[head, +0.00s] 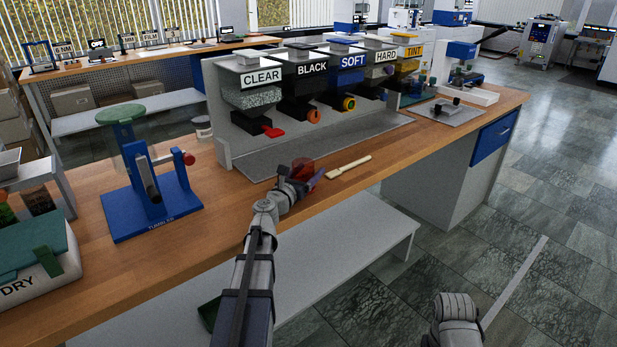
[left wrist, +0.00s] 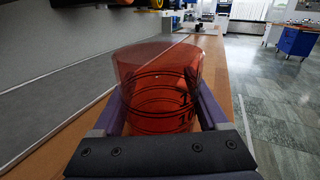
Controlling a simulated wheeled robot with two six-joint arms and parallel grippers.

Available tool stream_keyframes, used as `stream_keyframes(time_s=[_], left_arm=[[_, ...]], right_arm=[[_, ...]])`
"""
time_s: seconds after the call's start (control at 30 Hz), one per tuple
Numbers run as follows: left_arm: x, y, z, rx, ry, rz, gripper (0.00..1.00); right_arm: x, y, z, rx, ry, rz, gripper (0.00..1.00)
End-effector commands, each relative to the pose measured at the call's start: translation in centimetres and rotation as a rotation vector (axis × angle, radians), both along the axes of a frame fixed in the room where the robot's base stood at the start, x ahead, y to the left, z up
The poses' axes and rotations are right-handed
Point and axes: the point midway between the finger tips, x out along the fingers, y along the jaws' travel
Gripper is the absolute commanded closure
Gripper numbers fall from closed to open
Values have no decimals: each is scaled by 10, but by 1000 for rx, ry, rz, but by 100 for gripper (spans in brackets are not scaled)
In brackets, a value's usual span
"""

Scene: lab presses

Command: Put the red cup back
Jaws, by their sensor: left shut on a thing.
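The red cup (left wrist: 160,85) is see-through red, with dark rings around its lower part, and fills the middle of the left wrist view. My left gripper (left wrist: 160,110) is shut on it, one purple finger on each side. In the head view the cup (head: 303,169) shows at the end of my left arm, over the front part of the wooden bench, partly hidden by my left gripper (head: 302,182). I cannot tell whether it touches the bench top. My right arm shows low at the right in the head view; its fingertips are not visible.
A dispenser rack (head: 224,120) with labelled bins CLEAR, BLACK, SOFT, HARD and TINT stands behind the cup. A pale wooden stick (head: 348,167) lies just right of the cup. A blue press (head: 150,190) stands to the left. The wooden bench (head: 420,150) is clear along its front edge.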

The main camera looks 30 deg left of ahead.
Motion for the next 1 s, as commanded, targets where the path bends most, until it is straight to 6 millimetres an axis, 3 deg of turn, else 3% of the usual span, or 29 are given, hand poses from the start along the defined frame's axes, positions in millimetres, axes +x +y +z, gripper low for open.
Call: stream_keyframes(time_s=[0.23, 0.27, 0.43, 0.83, 1.0], left_arm=[[0, 0, -3, 0, 0, 0, 100], [0, 0, -2, 0, 0, 0, 21], [0, 0, -1, 0, 0, 0, 2], [0, 0, 3, 0, 0, 0, 0], [-22, -1, 1, 0, 0, 2, 0]], right_arm=[[0, 0, -3, 0, 0, 0, 50], [0, 0, -2, 0, 0, 0, 50], [0, 0, -1, 0, 0, 0, 50], [0, 0, 3, 0, 0, 0, 50], [0, 0, 1, 0, 0, 0, 50]])
